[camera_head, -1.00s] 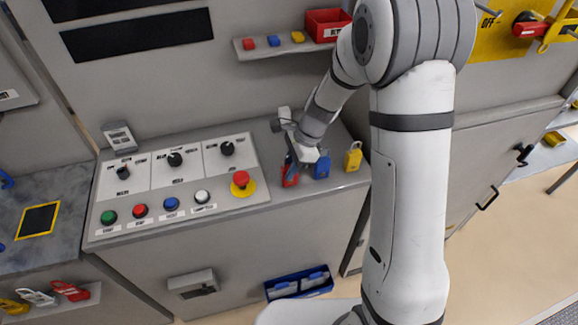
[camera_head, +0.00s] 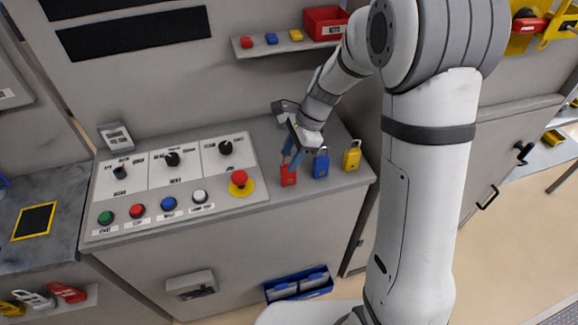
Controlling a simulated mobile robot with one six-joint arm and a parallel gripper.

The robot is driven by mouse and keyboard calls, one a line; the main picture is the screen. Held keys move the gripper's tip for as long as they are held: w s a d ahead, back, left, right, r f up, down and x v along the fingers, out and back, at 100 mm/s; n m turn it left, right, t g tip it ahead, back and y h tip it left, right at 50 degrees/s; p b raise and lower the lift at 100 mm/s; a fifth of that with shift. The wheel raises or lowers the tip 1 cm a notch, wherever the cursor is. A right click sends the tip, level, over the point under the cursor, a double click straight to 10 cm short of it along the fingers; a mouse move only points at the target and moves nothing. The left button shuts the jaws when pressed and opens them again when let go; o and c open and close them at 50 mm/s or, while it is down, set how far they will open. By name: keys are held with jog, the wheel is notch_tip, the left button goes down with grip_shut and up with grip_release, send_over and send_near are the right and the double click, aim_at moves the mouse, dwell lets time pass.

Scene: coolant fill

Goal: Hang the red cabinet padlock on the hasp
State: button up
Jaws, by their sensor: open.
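The red padlock (camera_head: 288,175) stands on the right part of the console top, at the left end of a row with a blue padlock (camera_head: 321,165) and a yellow padlock (camera_head: 352,157). My gripper (camera_head: 292,155) is open, just above the red padlock, with its fingers pointing down at the shackle. The fingers partly cover the shackle, and I cannot tell whether they touch it. At the top right, a yellow lockout fixture (camera_head: 560,24) holds a red piece (camera_head: 529,25). I cannot make out which part is the cabinet hasp.
The control panel with knobs, coloured buttons and a red emergency stop (camera_head: 239,178) lies left of the padlocks. A wall shelf (camera_head: 262,54) carries small coloured blocks and a red bin (camera_head: 325,22). A blue tray (camera_head: 298,285) sits below. The console front edge is close to the padlocks.

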notch_tip(320, 180, up, 2)
jog(key=shift+w+d+r, duration=0.15)
jog(key=shift+r, duration=0.1)
jog(key=shift+d+r, duration=0.2)
jog(key=shift+r, duration=0.35)
jog(key=s+d+r+n+t+h, duration=0.2)
jog(key=s+d+r+n, duration=0.2)
jog(key=s, duration=0.5)
jog(key=s+d+r+n+t+h, duration=0.2)
jog(key=s+d+r+n, duration=0.3)
jog(key=s+d+n, duration=0.3)
jog(key=shift+s+d+r+n, duration=0.15)
jog(key=shift+s+d+n, duration=0.05)
jog(key=shift+s+n, duration=0.85)
jog(key=shift+s+d+n+t, duration=0.3)
jog(key=shift+s+n, duration=0.05)
jog(key=shift+s, duration=0.2)
jog(key=shift+c, duration=0.7)
